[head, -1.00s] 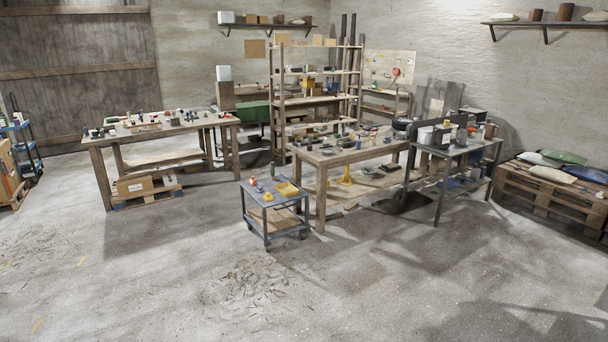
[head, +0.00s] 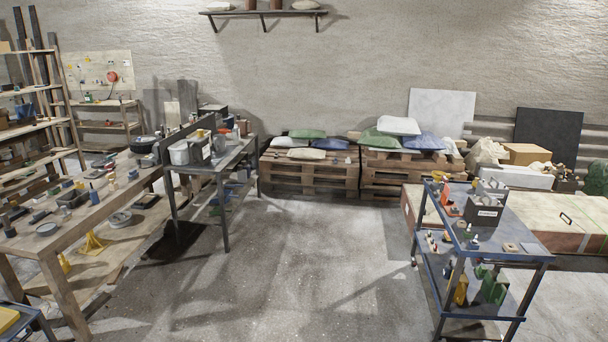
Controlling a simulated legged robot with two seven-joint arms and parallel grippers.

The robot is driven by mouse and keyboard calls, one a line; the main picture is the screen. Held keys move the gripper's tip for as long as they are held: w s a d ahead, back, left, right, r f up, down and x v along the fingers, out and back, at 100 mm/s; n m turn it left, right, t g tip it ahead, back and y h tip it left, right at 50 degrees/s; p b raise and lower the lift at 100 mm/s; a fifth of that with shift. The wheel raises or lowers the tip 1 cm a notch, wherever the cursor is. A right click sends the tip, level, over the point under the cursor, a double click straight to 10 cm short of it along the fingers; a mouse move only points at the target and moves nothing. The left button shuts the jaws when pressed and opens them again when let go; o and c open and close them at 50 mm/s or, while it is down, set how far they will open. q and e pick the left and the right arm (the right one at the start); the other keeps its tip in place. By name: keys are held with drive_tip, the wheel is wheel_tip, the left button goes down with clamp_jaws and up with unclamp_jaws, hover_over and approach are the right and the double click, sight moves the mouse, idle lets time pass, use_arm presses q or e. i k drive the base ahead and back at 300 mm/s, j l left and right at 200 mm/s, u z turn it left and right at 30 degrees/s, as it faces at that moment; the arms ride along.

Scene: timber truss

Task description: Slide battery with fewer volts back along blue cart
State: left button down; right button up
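A cart with a blue frame (head: 536,259) stands at the right in the head view. Its top carries a dark bin with a white label (head: 482,214) and small red and yellow items. Several small items lie along its front-left edge and middle; they are too small to tell whether any is a battery, and no volt markings can be read. A yellow bottle (head: 461,290) and green objects (head: 496,287) stand on its lower shelf. Part of another bluish cart (head: 38,322) shows at the lower left corner. Neither of my grippers is in view.
A cluttered wooden table (head: 60,238) and a grey metal table (head: 222,165) stand at the left. Pallets with cushions (head: 310,170) line the back wall. A large low crate (head: 570,218) lies behind the blue cart. The middle floor is clear.

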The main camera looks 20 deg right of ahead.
sight(483, 211)
drive_tip(key=i+l+z, duration=0.25)
drive_tip(key=i, duration=0.35)
drive_tip(key=i+z, duration=0.25)
drive_tip(key=i, duration=0.4)
drive_tip(key=i+j+z, duration=0.1)
drive_tip(key=i+z, duration=0.15)
drive_tip(key=i, duration=0.35)
drive_tip(key=i+j+z, duration=0.2)
drive_tip(key=i, duration=0.45)
drive_tip(key=i+l+z, duration=0.15)
drive_tip(key=i+z, duration=1.1)
drive_tip(key=i+l, duration=0.2)
drive_tip(key=i, duration=0.25)
drive_tip(key=i+l, duration=0.25)
drive_tip(key=i, duration=0.2)
drive_tip(key=z, duration=0.05)
